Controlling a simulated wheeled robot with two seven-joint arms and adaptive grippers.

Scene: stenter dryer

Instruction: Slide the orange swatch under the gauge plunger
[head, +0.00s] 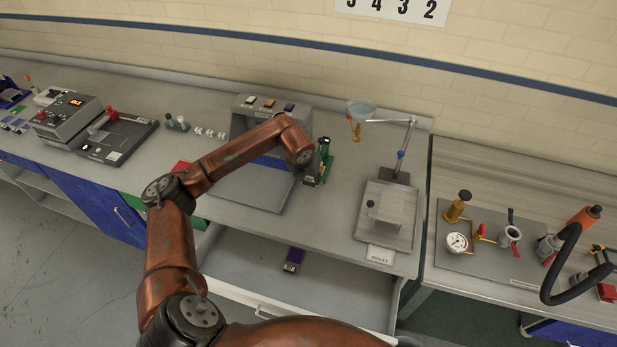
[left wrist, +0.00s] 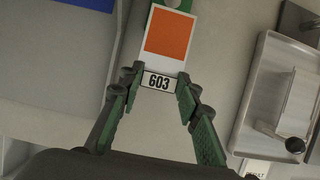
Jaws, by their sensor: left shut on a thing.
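The orange swatch (left wrist: 167,33) is a white-bordered card with a label reading 603, seen in the left wrist view. My left gripper (left wrist: 158,79) is shut on its labelled end, with the orange part sticking out beyond the fingertips. A bit of the green gauge also shows at the top edge of the left wrist view (left wrist: 184,5), beyond the card. The plunger tip is not clear, and I cannot tell whether the card is under it.
A grey machine (head: 270,105) with coloured buttons stands behind my arm. A metal tray (head: 408,232) is to the right, with a RESULT label (head: 380,255) in front. An open drawer (head: 240,268) below holds a purple-and-dark item (head: 293,260). Bench space between gauge and tray is free.

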